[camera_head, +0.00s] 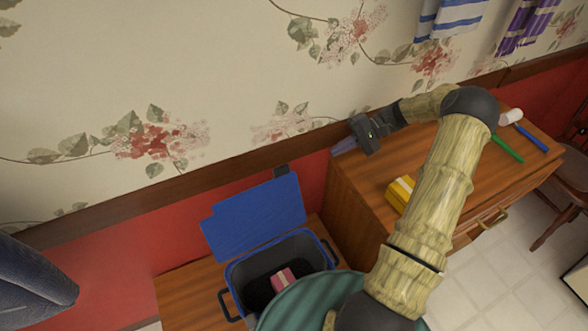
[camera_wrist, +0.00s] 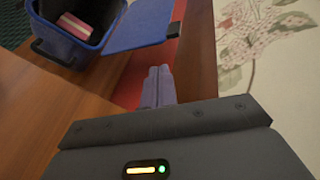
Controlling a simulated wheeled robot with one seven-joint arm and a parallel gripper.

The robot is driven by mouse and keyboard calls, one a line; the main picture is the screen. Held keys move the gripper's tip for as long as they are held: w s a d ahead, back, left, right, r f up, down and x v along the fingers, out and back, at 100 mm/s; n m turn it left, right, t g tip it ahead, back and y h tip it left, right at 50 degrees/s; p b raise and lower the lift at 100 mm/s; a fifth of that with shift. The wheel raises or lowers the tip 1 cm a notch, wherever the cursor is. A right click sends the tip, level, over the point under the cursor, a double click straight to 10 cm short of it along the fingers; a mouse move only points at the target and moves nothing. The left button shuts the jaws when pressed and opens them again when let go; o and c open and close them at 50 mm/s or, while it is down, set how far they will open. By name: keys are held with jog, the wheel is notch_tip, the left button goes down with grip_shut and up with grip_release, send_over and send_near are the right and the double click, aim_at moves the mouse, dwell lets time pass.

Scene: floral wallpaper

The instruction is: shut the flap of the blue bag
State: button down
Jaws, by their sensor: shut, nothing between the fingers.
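The blue bag (camera_head: 317,240) stands open on a low wooden surface in the head view, dark inside. Its blue flap (camera_head: 253,216) is raised and leans back toward the red wall. A pink box (camera_head: 283,279) with a pale stripe lies inside the bag. In the wrist view the bag (camera_wrist: 65,45) is at the upper left, with the flap (camera_wrist: 137,25) to its right. My gripper (camera_head: 343,146) is shut and empty, above and to the right of the flap, near the wall. Its fingers also show in the wrist view (camera_wrist: 158,87), apart from the flap.
A higher wooden cabinet (camera_head: 350,185) stands right of the bag, bearing a yellow box (camera_head: 399,193), a green stick (camera_head: 508,148) and a blue-handled brush (camera_head: 530,137). A wooden chair (camera_head: 566,197) is at the far right. The flowered wall rises close behind.

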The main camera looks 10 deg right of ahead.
jog(key=d+y, duration=0.1)
jog(key=d, duration=0.1)
jog(key=d+f+t+y, duration=0.1)
jog(key=d, duration=0.1)
jog(key=d+t+y+b, duration=0.1)
jog(key=d, duration=0.1)
jog(key=shift+w+d+f, duration=0.1)
jog(key=shift+d+f, duration=0.25)
jog(key=shift+a+m, duration=0.15)
jog(key=shift+m, duration=0.15)
jog(key=a+f+p, duration=0.1)
jog(key=a, duration=0.5)
jog(key=a+f+p, duration=0.1)
jog(key=a, duration=0.6)
jog(key=w+a+p, duration=0.1)
jog(key=a, duration=0.5)
jog(key=shift+a+f, duration=0.35)
jog(key=shift+f, duration=0.05)
